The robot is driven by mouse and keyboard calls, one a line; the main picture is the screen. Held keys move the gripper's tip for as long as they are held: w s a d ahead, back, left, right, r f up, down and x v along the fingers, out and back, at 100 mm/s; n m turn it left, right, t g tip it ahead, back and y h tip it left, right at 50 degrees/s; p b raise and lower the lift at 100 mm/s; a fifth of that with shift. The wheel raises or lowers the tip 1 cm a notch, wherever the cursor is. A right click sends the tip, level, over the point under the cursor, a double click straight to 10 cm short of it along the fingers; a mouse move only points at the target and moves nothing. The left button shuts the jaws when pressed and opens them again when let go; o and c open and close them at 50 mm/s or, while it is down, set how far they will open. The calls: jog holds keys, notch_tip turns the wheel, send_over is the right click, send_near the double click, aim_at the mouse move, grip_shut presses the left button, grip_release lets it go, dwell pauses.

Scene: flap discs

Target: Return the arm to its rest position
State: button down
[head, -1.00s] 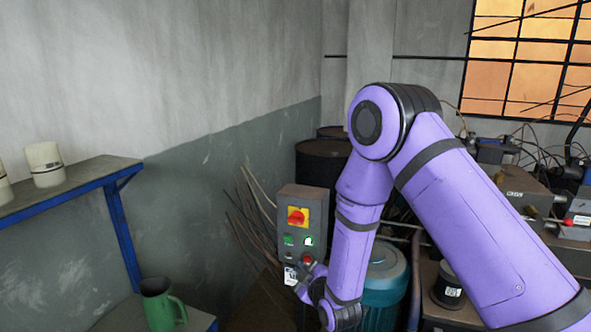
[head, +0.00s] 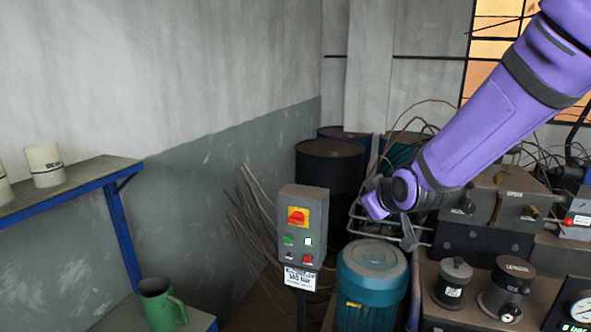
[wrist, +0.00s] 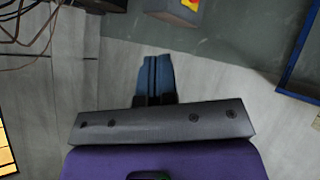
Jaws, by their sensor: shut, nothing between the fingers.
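My purple arm (head: 500,105) reaches in from the upper right of the head view and slopes down to the left. Its end hangs in the air by the pipe frame, above and right of the blue-green motor. In the wrist view my gripper (wrist: 155,78) shows its fingers side by side, shut, with nothing between them. My gripper is apart from the control box (head: 303,228), which stands to its lower left. The arm's shoulder end is out of view.
The motor (head: 372,285) stands below my arm's end. Machine blocks (head: 503,205) and black cylinders (head: 452,282) crowd the right. Dark drums (head: 328,168) stand behind. A shelf (head: 75,186) with white cups (head: 45,165) and a green mug (head: 160,303) are at left.

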jog(key=s+d+r+m+g+h, duration=0.1)
jog(key=s+d+r+m, duration=0.1)
jog(key=s+d+r, duration=0.35)
jog(key=s+d+r+m+g+h, duration=0.1)
jog(key=s+d+r+m+g, duration=0.15)
jog(key=s, duration=0.55)
jog(key=s+d+r+m+g, duration=0.1)
jog(key=s+d, duration=0.1)
jog(key=s, duration=0.6)
jog(key=s+d+r+m+g, duration=0.1)
jog(key=s+d+m, duration=0.1)
jog(key=s, duration=0.7)
jog(key=shift+d+r+h, duration=0.3)
jog(key=shift+d+h, duration=0.1)
jog(key=shift+d, duration=0.45)
jog(key=shift+w, duration=0.1)
